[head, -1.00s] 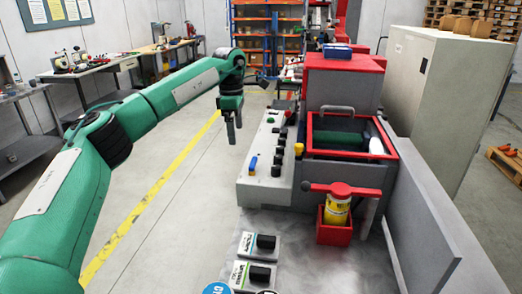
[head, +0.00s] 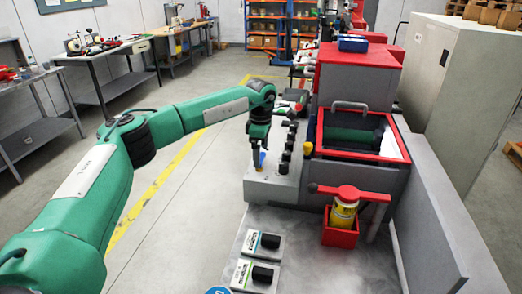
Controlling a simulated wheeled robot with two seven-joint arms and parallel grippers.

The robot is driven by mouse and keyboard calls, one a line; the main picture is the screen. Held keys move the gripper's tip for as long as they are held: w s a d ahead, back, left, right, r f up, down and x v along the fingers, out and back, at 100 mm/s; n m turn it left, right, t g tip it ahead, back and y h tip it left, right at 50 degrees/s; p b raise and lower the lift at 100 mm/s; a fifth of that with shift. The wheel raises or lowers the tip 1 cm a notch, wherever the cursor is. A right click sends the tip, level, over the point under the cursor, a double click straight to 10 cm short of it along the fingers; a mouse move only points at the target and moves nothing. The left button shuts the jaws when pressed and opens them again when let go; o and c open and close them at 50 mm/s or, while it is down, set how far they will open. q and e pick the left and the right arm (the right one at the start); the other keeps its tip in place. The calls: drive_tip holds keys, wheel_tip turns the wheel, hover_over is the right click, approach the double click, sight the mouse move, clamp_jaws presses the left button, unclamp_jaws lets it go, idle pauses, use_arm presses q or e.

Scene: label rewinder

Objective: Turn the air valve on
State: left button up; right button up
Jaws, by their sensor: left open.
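A small blue lever (head: 263,158) stands on the near left end of the grey control panel (head: 262,187) on the machine's left side; it may be the air valve, though no label is readable. My left gripper (head: 258,166) points down at this lever, with its open fingers right beside it and partly covering it. I cannot tell whether they touch it or stand around it. My right gripper is not in view.
Several black knobs (head: 282,168) line the panel just right of the lever. A red-topped yellow can (head: 343,214) sits in a red holder on the right. The floor left of the machine is clear.

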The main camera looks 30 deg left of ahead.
use_arm(q)
drive_tip(key=shift+f, duration=0.85)
drive_tip(key=shift+c, duration=0.6)
drive_tip(key=c, duration=0.9)
drive_tip(key=shift+o, duration=0.2)
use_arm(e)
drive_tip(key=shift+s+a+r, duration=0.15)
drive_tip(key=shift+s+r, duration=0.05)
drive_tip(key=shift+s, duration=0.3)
